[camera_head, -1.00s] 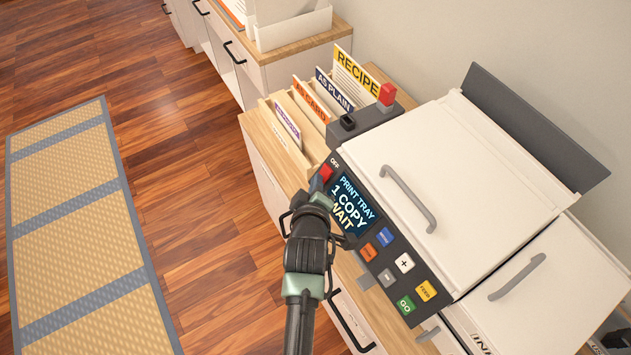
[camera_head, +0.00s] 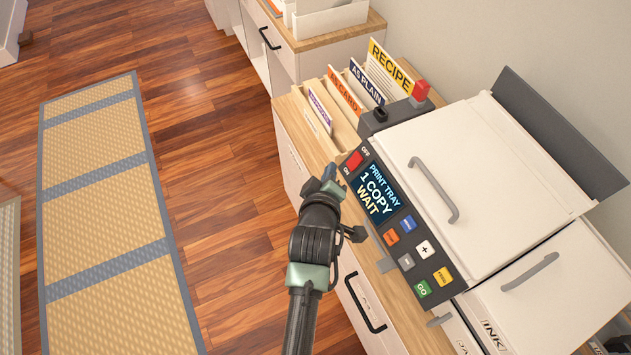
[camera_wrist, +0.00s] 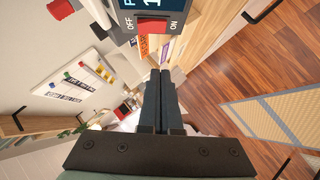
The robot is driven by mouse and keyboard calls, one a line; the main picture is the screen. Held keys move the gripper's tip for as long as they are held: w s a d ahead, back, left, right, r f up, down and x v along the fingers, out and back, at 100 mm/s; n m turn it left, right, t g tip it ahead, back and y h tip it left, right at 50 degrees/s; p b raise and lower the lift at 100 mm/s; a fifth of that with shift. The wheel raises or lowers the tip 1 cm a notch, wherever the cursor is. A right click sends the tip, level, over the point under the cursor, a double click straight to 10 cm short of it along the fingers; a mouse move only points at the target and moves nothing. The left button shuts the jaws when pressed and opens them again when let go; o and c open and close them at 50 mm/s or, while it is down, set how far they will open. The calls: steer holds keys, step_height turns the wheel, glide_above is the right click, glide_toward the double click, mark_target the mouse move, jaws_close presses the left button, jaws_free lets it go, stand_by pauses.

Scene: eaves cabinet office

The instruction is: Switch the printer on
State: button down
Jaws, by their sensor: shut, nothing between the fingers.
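The white printer (camera_head: 465,180) stands on the wooden cabinet top, with a dark control panel (camera_head: 408,247) along its front. Its lit screen (camera_head: 377,190) reads "PRINT TRAY 1 COPY WAIT". The red rocker switch (camera_head: 354,160) sits beside the screen, between the OFF and ON labels. It also shows at the top of the wrist view (camera_wrist: 153,27), with both labels clear. I cannot tell surely which side is pressed in. My gripper (camera_head: 334,180) is shut and empty, just in front of the switch, apart from it. In the wrist view the fingers (camera_wrist: 160,85) lie together below the switch.
Coloured buttons (camera_head: 422,288) line the panel's lower part. A red-topped piece (camera_head: 420,90) stands behind the panel. Labelled paper dividers (camera_head: 345,95) stand left of the printer. The floor beside the cabinet is open, with a striped mat (camera_head: 105,205).

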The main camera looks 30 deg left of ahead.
steer(key=f+v, duration=0.1)
steer(key=v, duration=0.6)
steer(key=shift+s+b, duration=0.4)
steer(key=shift+d+r, duration=0.1)
steer(key=shift+r, duration=0.05)
steer(key=w+d+r+m+t, duration=0.1)
steer(key=w+r+m+t, duration=0.15)
steer(key=r, duration=0.65)
steer(key=w+d+r+m+t, duration=0.2)
steer(key=w+r, duration=0.2)
steer(key=r, duration=0.5)
steer(key=w+d+r+m+t, duration=0.1)
steer(key=w+r+m+t, duration=0.15)
steer(key=r, duration=0.75)
steer(key=s+d+r+m+t+h, duration=0.1)
steer(key=s+d+r+m+t, duration=0.1)
steer(key=r, duration=0.8)
steer(key=s+d+r+m+t+h, duration=0.1)
steer(key=s+d+r+m+t, duration=0.2)
steer(key=r, duration=0.7)
steer(key=s+d+r+m+t+h, duration=0.1)
steer(key=s+d+r+m+t, duration=0.1)
steer(key=s+r, duration=0.4)
step_height(320, 180, up, 5)
steer(key=shift+s+d+t, duration=0.35)
steer(key=shift+d+t, duration=0.45)
steer(key=shift+d, duration=0.4)
